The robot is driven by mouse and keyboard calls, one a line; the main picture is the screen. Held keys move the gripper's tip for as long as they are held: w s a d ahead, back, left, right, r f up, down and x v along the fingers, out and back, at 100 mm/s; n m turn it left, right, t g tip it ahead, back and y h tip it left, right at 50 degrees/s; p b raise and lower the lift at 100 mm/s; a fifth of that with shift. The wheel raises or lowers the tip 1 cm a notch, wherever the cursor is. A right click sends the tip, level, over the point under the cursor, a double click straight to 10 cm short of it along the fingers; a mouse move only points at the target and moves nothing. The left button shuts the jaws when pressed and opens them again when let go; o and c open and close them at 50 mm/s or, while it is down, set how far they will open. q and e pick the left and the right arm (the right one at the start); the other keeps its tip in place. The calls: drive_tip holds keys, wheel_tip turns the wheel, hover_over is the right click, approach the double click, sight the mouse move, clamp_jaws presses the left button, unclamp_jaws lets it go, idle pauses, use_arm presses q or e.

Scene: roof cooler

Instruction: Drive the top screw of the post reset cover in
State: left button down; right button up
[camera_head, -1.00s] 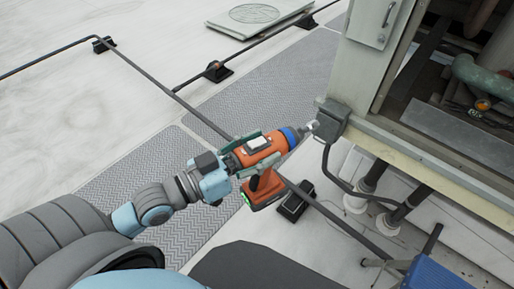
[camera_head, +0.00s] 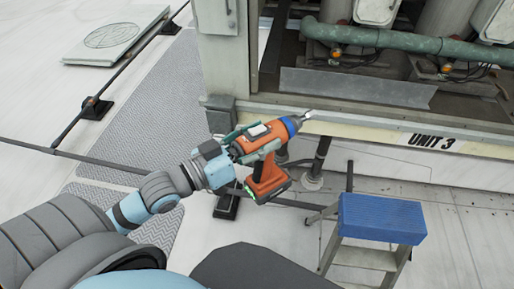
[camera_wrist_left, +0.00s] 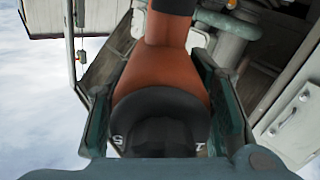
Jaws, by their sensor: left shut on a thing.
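My left gripper (camera_head: 252,144) is shut on an orange and black power drill (camera_head: 271,183), its teal fingers on either side of the body. The drill has a blue collar, and its metal tip points up and right, in front of the pale sill of the cooler. The left wrist view shows the drill (camera_wrist_left: 165,75) between both fingers of the gripper. A small grey box (camera_head: 220,113), possibly the post reset cover, sits low on the corner post, left of the drill tip. I cannot make out a screw on it. My right gripper is not in view.
The corner post (camera_head: 226,65) and the sill marked "UNIT 3" (camera_head: 433,139) border the open cooler bay. A green pipe (camera_head: 390,40) crosses inside. A blue-topped step stool (camera_head: 381,218) stands at lower right. Dark pipes run along the roof at left.

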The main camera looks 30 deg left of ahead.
use_arm(q)
drive_tip(key=w+a+r+n+y+p, duration=0.1)
drive_tip(key=w+a+r+n+y, duration=0.5)
drive_tip(key=a+r, duration=0.4)
drive_tip(key=w+a+r+n+y+p, duration=0.2)
drive_tip(key=w+a+r+n+y, duration=0.5)
drive_tip(key=a, duration=0.6)
drive_tip(key=shift+w+r+n+t+y, duration=0.35)
drive_tip(key=shift+w+r+n, duration=0.75)
drive_tip(key=shift+w+r, duration=0.7)
drive_tip(key=shift+w+f, duration=0.2)
drive_tip(key=shift+r, duration=0.15)
